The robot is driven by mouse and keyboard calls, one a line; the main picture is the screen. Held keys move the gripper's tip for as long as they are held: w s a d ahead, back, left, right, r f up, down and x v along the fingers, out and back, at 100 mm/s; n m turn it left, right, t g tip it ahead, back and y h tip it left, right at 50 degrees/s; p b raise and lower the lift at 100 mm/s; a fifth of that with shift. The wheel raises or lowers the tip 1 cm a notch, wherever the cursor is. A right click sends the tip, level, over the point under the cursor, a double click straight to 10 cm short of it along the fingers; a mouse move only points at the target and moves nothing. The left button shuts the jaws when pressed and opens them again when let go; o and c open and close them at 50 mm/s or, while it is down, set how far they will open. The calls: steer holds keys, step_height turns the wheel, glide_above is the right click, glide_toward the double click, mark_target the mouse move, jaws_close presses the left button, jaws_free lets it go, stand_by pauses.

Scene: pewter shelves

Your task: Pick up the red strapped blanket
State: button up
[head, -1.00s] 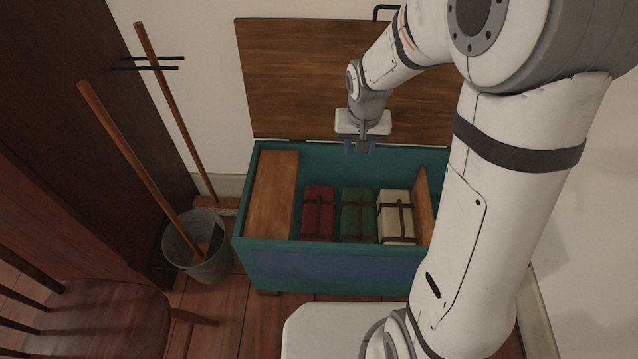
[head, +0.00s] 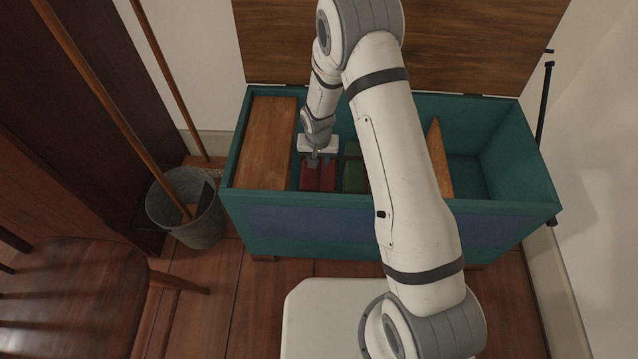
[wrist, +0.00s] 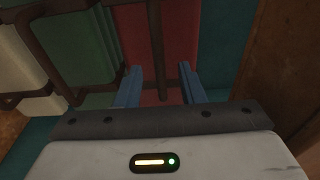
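The red strapped blanket (head: 318,180) lies in the teal chest, next to the wooden lid panel at the chest's left. It also shows in the wrist view (wrist: 155,35), with dark straps across it. My gripper (head: 317,163) is low inside the chest, over the red blanket, and covers its far part in the head view. In the wrist view my gripper's two blue fingers (wrist: 162,88) are apart, with red cloth and a dark strap showing between them. I cannot tell whether the fingers touch the blanket.
A green strapped blanket (wrist: 80,40) lies beside the red one, with a cream one (wrist: 22,70) beyond. The teal chest (head: 390,210) has its lid (head: 470,50) raised behind. A wooden divider (head: 438,160) stands right of the blankets. A bucket (head: 190,215) and chair (head: 80,300) are left.

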mark_target(319, 166)
steer(key=f, duration=0.1)
steer(key=f+b, duration=0.1)
steer(key=f, duration=0.1)
steer(key=f+b, duration=0.1)
steer(key=shift+w+f, duration=0.3)
steer(key=shift+c, duration=0.5)
jaws_close()
steer(key=shift+r, duration=0.1)
stand_by(0.5)
